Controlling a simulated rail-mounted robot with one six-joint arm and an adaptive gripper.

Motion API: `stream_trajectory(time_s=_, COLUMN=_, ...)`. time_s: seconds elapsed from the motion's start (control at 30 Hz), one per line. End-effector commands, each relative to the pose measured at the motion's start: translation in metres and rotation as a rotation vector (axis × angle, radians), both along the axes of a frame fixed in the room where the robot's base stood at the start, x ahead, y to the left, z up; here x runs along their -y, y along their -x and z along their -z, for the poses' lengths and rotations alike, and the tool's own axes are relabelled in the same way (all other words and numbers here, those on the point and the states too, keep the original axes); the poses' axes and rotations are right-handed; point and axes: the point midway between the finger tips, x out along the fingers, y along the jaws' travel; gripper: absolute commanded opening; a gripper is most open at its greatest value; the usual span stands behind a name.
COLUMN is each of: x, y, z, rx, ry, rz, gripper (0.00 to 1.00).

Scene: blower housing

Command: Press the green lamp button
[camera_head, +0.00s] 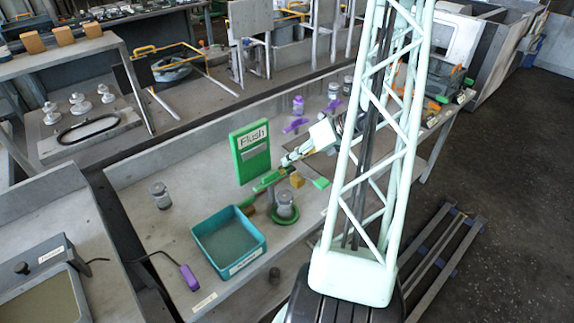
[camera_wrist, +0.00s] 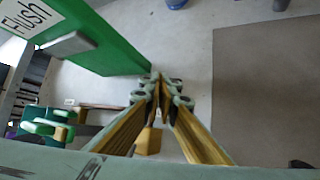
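A green upright panel (camera_head: 251,163) with a white "Flush" label stands on the workbench in the head view. A pale raised bar (camera_head: 252,153) sits on its face below the label. In the wrist view the panel (camera_wrist: 125,50) fills the upper left, with the bar (camera_wrist: 68,46) sticking out of its face. I cannot tell whether this bar is the green lamp button, and I see no lit lamp. My gripper (camera_head: 284,161) is just right of the panel; its fingertips (camera_wrist: 159,82) meet with nothing between them. They appear near the panel's edge; contact cannot be told.
A teal bin (camera_head: 229,240) is at the front, a lidded jar (camera_head: 160,195) to the left. A dark mat (camera_wrist: 265,90) lies to the right in the wrist view.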

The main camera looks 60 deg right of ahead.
Motion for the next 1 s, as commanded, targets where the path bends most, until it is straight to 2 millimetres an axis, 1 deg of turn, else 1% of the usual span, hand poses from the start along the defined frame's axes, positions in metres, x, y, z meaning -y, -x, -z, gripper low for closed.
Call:
stream_trajectory(time_s=0.03, x=-0.0014, y=0.0011, z=0.0055, rx=-0.006, ry=-0.002, rz=-0.001, gripper=0.00)
stream_trajectory(time_s=0.43, x=-0.0025, y=0.0019, z=0.0078, rx=-0.009, ry=-0.003, rz=-0.002, gripper=0.00)
stream_trajectory(time_s=1.0, x=-0.0040, y=0.0022, z=0.0005, rx=-0.008, ry=-0.005, rz=-0.002, gripper=0.00)
